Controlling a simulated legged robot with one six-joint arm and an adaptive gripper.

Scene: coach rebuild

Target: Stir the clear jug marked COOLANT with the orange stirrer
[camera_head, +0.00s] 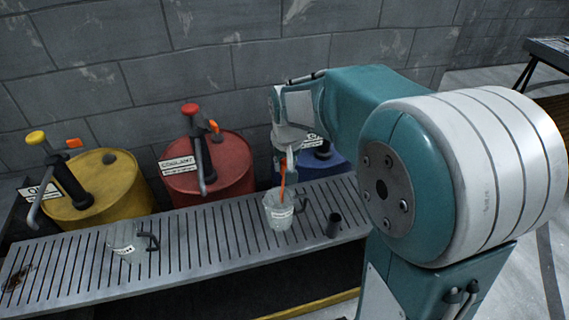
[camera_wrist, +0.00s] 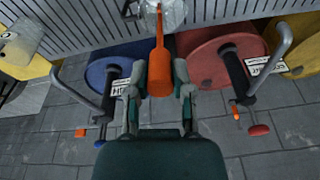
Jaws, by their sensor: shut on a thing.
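My gripper (camera_wrist: 158,82) is shut on the wide handle of the orange stirrer (camera_wrist: 159,62), with a finger on each side. In the head view the stirrer (camera_head: 282,188) points down, slightly tilted, and its lower end is within the mouth of a clear jug (camera_head: 279,216) on the slatted bench. That jug also shows at the top of the wrist view (camera_wrist: 172,15). Its white label is too small to read surely. A second clear jug (camera_head: 124,243) with a dark handle stands further left on the bench; its label is also unclear. My gripper (camera_head: 287,160) is partly hidden in the head view.
Behind the slatted bench (camera_head: 200,235) stand a yellow drum (camera_head: 110,185), a red drum (camera_head: 225,165) labelled COOLANT and a blue drum (camera_head: 325,165), with pumps. My arm partly hides the blue drum. A small dark cylinder (camera_head: 334,225) stands right of the near jug.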

